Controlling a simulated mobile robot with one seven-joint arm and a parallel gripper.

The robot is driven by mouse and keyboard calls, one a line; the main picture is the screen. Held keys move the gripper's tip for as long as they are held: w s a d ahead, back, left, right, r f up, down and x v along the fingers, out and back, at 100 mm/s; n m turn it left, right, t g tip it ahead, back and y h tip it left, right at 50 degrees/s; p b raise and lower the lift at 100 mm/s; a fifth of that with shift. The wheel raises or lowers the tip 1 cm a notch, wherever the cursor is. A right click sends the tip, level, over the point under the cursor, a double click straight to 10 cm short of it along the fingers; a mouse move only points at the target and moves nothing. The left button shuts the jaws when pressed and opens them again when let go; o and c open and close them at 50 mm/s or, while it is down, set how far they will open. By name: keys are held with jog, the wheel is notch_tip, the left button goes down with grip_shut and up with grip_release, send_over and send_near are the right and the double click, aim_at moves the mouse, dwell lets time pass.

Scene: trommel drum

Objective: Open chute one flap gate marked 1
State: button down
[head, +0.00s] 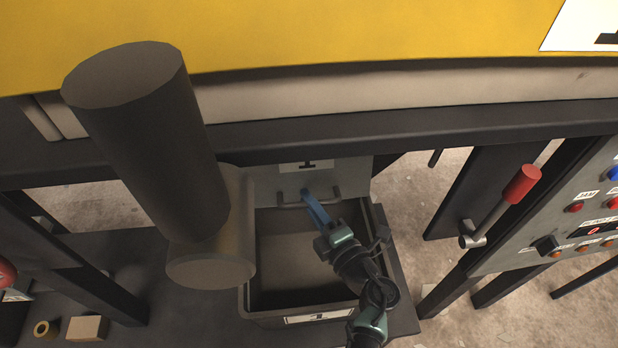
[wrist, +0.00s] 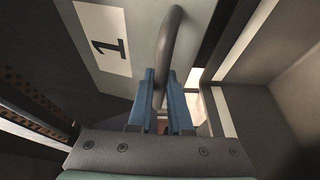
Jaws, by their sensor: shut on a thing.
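The chute one flap gate (head: 355,178) is a grey plate above a dark bin (head: 262,318) in the head view. It carries a white label marked 1 (head: 306,166), which shows turned sideways in the wrist view (wrist: 104,40). A curved grey bar handle (wrist: 170,38) stands out from the gate (wrist: 155,18). My gripper (wrist: 163,85), with blue fingers, is shut on this handle; the fingers straddle the bar. In the head view my gripper (head: 306,194) reaches the handle from the lower right. How far the flap is swung is hard to tell.
A large dark cylinder (head: 145,140) stands left of the gate. A red-gripped lever (head: 522,184) and a control panel (head: 590,215) are on the right. A dark beam (head: 300,136) runs above the gate. Small items, including a tan block (head: 87,328), lie lower left.

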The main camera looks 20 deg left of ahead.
jog(key=s+d+r+m+g+h+p, duration=0.1)
jog(key=r+p, duration=0.6)
jog(key=p, duration=1)
jog(key=s+d+r+m+g+h+p, duration=0.1)
jog(key=s+r+g+h+p, duration=0.2)
jog(key=p, duration=1.5)
jog(key=shift+s+d+r+g, duration=0.4)
jog(key=shift+s+r+g, duration=0.7)
jog(key=shift+r, duration=0.85)
jog(key=shift+s+r, duration=0.1)
jog(key=c, duration=0.8)
grip_release()
jog(key=shift+c, duration=0.2)
jog(key=p+v, duration=0.3)
jog(key=v, duration=1)
jog(key=shift+s+p, duration=0.2)
jog(key=shift+p, duration=0.2)
jog(key=shift+a, duration=0.15)
